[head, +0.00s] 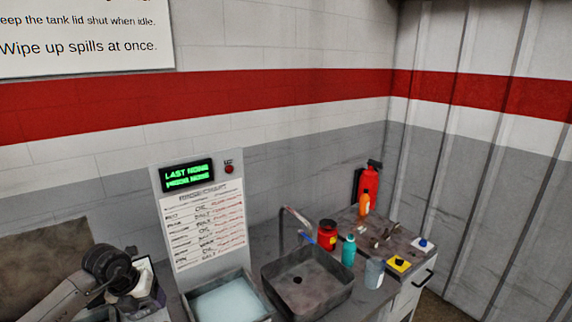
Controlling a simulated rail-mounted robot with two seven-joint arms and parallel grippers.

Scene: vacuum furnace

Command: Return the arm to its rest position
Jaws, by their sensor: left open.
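My left arm comes in at the lower left, and its dark wrist and gripper (143,281) are in front of the counter, left of the process chart panel. The gripper is open. A pale item shows beside its fingers, and I cannot tell whether it is part of the gripper or something behind it. My right gripper is out of view.
A panel with a green display (187,174) stands behind a tank of pale liquid (226,303). Right of it are a grey sink (306,285) with a tap, bottles including a teal one (348,251), a red jar (327,235) and a fire extinguisher (369,178).

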